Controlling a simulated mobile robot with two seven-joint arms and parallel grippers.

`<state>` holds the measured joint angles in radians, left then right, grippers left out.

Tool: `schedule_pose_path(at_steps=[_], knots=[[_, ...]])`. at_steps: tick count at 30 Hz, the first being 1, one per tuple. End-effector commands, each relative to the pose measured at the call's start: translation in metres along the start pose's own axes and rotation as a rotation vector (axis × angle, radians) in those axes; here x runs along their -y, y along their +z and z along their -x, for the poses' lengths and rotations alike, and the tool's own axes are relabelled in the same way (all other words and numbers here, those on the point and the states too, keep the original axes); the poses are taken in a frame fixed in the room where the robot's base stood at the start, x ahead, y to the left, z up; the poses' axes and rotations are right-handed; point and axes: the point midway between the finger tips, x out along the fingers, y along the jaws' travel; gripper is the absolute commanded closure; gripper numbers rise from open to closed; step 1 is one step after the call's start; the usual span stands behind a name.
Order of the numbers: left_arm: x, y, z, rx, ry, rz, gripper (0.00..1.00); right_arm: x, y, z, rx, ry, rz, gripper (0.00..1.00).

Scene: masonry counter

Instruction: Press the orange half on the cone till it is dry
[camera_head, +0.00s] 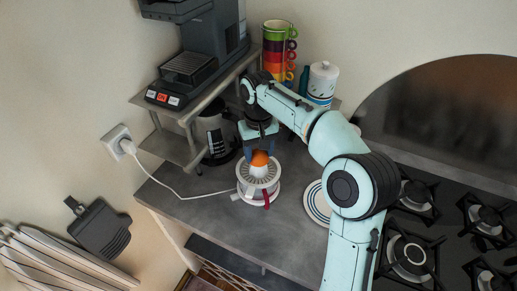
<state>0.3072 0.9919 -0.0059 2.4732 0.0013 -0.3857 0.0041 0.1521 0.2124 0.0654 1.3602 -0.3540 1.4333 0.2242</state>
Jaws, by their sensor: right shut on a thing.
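The orange half (260,158) sits at the top of the white juicer (258,187), over its cone (259,171). My right gripper (260,150) points straight down above the juicer and is shut on the orange half. The fingers hide part of the orange. The white cone shows just below the orange, and whether the two press together is too small to tell. The juicer stands upright on the grey counter with a small red part at its front. My left gripper is not in view.
A coffee machine (205,50) stands on a metal shelf (180,143) at the left, with a dark jug (217,135) below. Stacked coloured mugs (277,50) and a white jar (322,80) stand behind. A striped plate (317,204) and a gas hob (412,255) lie right. A cord runs to the socket (117,138).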

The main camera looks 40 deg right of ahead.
Motion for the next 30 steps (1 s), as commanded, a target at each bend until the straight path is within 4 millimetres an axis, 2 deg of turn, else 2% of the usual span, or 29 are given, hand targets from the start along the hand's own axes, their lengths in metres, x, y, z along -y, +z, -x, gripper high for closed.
schedule_pose_path(at_steps=[30], knots=[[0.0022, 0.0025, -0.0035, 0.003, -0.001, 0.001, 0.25, 0.0001, 0.0, -0.0079, 0.0, 0.0, 0.0, 0.77]])
